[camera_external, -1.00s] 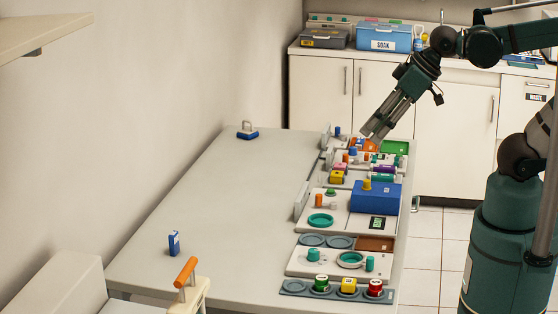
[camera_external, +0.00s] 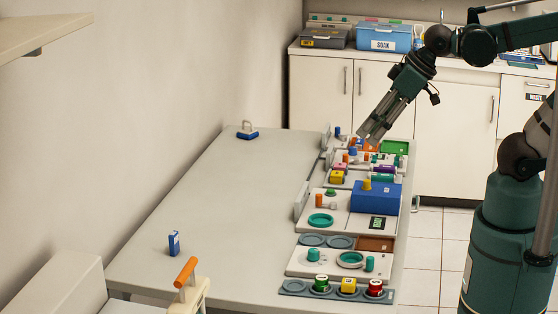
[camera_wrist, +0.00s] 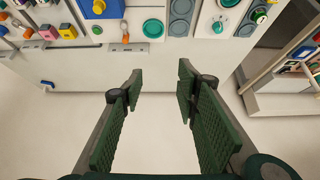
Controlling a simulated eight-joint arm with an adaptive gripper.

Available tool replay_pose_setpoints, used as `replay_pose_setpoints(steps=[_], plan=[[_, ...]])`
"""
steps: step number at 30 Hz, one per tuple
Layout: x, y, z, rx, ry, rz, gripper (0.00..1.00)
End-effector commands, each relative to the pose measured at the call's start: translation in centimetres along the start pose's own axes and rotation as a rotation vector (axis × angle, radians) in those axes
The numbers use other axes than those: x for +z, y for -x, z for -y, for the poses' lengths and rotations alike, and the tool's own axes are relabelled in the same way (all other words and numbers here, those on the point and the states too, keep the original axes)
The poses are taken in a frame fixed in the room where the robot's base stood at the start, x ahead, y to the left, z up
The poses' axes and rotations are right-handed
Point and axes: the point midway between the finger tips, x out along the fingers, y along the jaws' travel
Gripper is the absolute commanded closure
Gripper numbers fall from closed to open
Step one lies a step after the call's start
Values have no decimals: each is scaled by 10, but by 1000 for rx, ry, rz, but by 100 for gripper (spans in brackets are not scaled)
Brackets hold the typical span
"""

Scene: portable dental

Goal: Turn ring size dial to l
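No size letters are readable, so I cannot tell which part is the ring size dial. A flat teal round piece (camera_external: 321,219) lies on a white panel on the table. A teal ring (camera_external: 351,259) is on the panel nearer the camera, with a teal knob (camera_external: 313,255) to its left. In the wrist view a teal round piece (camera_wrist: 153,28) shows at the top middle. My gripper (camera_external: 370,136) hangs over the far panels, pointing down and left. In the wrist view my gripper (camera_wrist: 158,82) is open, with nothing between its fingers.
A blue box (camera_external: 376,198) stands on the panels behind the teal round piece. Green, yellow and red knobs (camera_external: 348,286) line the near edge. A small blue-and-white item (camera_external: 174,243) stands on the left of the table, whose middle is clear.

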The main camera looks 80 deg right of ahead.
Motion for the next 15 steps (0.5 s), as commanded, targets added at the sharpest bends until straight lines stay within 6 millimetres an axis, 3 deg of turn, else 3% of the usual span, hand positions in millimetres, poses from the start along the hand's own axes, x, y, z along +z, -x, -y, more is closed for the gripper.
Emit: replay_pose_setpoints(steps=[15], plan=[[-21,-35,34,-26,-62,131,68]])
